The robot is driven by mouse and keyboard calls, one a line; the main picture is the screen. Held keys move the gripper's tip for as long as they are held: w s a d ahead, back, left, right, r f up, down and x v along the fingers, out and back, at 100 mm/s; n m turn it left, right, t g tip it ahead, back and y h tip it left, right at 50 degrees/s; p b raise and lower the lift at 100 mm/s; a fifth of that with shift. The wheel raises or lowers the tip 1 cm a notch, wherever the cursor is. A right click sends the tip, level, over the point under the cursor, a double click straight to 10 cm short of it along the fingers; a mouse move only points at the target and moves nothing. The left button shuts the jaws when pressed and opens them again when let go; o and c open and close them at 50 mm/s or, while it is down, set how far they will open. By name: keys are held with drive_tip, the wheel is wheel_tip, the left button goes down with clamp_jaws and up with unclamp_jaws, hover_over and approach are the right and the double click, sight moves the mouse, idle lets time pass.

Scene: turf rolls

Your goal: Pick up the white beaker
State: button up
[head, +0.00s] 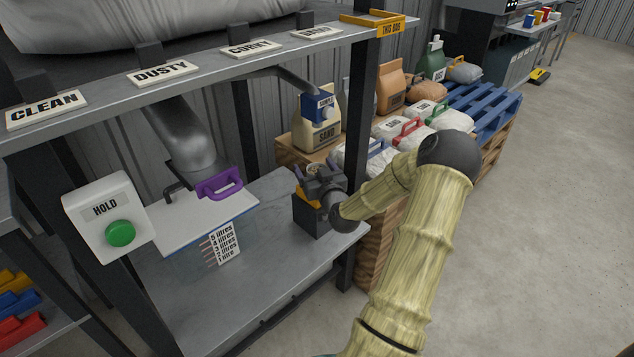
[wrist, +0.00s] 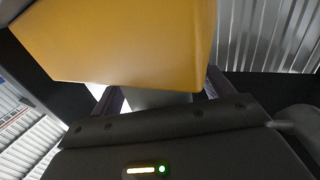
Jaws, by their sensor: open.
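That thing fills the upper middle of the wrist view (wrist: 130,45), very close, and hides much of the space between the fingers. A small round brownish top (head: 313,168) shows just behind the gripper. I cannot make out a white beaker for certain. Several small coloured cups (head: 540,17) stand on a far bench at top right, too small to tell apart fully.
A clear measuring box with a litre scale (head: 222,243) and a purple handle (head: 220,184) stand left on the bench (head: 270,270). A HOLD box with green button (head: 120,233) is nearer. A dark post (head: 360,100), sacks and a blue pallet (head: 485,105) lie beyond.

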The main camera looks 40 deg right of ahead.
drive_tip(key=c, duration=1.2)
drive_tip(key=shift+r, duration=0.15)
wheel_tip(320, 180, up, 10)
drive_tip(key=p, duration=0.3)
drive_tip(key=shift+p, duration=0.35)
